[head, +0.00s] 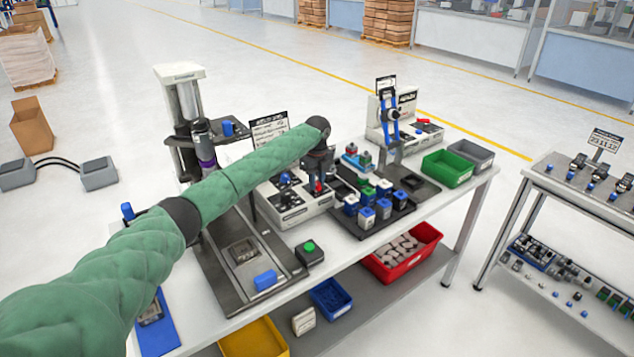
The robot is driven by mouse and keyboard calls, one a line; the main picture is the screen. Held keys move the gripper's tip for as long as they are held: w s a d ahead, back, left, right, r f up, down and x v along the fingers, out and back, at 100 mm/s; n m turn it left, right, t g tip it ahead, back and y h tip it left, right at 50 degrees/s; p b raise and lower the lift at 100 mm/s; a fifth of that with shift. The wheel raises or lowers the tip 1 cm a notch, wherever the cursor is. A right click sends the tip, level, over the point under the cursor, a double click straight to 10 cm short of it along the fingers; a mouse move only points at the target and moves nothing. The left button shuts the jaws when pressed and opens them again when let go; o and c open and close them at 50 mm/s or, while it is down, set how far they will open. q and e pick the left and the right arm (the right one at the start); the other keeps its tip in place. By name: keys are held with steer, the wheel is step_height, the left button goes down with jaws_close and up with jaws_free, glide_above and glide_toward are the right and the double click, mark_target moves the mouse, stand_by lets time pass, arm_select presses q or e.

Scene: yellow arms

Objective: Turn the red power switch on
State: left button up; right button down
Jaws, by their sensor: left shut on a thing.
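My left arm, in a green sleeve, reaches from the lower left across the workbench. My left gripper (318,178) points down at the right part of a light grey control box (296,216). It is shut on the red power switch (319,187), of which only a small red part shows below the dark fingers. The gripper hides most of the switch, so I cannot tell its position. My right gripper is not in view.
A press-like station (184,80) stands behind my arm. A black tray (367,229) with several blue, white and green-topped parts lies right of the box. Green (447,168) and grey (471,154) bins stand at the bench's right end. A red bin (402,277) is below.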

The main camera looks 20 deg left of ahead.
arm_select(q)
steer(key=shift+w+a+r, duration=0.1)
steer(key=shift+r, duration=0.1)
steer(key=shift+m, duration=0.3)
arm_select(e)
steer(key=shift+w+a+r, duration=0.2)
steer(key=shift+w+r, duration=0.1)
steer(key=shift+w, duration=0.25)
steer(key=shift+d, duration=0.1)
arm_select(q)
steer(key=o, duration=0.9)
steer(key=shift+o, duration=0.5)
steer(key=shift+f, duration=0.1)
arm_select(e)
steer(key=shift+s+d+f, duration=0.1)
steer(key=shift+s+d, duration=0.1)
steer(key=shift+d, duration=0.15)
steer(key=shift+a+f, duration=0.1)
